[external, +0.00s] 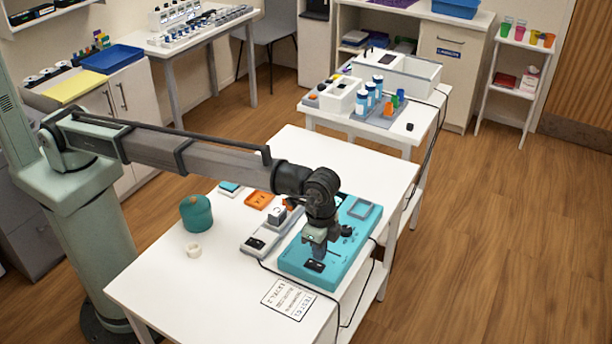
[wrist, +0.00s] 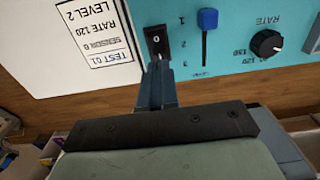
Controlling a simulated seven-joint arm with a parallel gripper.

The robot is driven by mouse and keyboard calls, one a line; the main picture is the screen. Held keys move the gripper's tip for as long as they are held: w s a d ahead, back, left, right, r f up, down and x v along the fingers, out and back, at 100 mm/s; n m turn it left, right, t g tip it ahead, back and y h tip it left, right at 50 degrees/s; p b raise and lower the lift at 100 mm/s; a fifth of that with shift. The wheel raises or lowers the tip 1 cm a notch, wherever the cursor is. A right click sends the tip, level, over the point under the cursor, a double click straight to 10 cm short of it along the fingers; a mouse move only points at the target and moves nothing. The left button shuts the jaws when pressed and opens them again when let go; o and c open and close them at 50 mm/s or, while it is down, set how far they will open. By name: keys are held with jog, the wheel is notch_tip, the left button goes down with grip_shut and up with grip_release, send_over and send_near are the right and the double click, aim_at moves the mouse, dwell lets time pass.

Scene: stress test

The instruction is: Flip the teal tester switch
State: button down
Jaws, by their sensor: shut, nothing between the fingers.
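The teal tester (external: 300,256) lies on the white table, and its teal panel (wrist: 228,62) fills the upper right of the wrist view. Its black rocker switch (wrist: 156,42), marked 0, sits near the panel's left edge; it also shows at the tester's near end (external: 315,266). My gripper (wrist: 158,68) is shut and empty, pointing down at the panel. Its fingertips are at the lower edge of the switch; I cannot tell whether they touch it. In the external view my gripper (external: 318,256) is just above the same spot.
On the panel beside the switch are a blue-capped slider (wrist: 207,19) and a black RATE knob (wrist: 266,43). A printed card (external: 288,298) lies by the tester. The table's front left is clear.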

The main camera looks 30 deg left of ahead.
jog(key=shift+r, duration=1.95)
